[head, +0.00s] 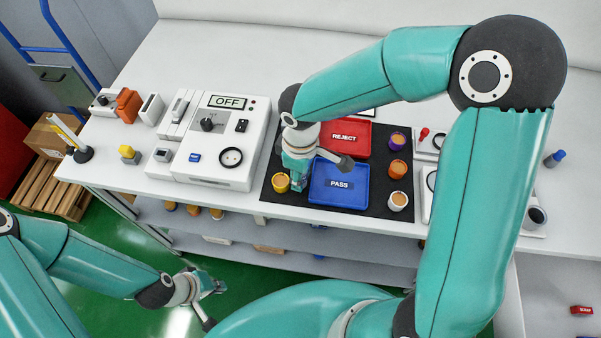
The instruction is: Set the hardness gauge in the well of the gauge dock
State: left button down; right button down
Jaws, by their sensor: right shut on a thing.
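A small white block with a grey top (162,155) stands left of the OFF box. My left gripper (220,287) hangs empty in front of the bench, over the green floor; its finger opening is too small to read.
The black mat (283,207) carries a yellow cup (281,183), a blue PASS tray (338,200), a red REJECT tray (345,128) and several cups at right. The white OFF box (240,118) stands to the left. My right arm hides part of the bench's right side.

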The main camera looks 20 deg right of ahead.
jog(key=c, duration=1.3)
grip_release()
jog(key=shift+f, duration=0.1)
jog(key=o, duration=0.5)
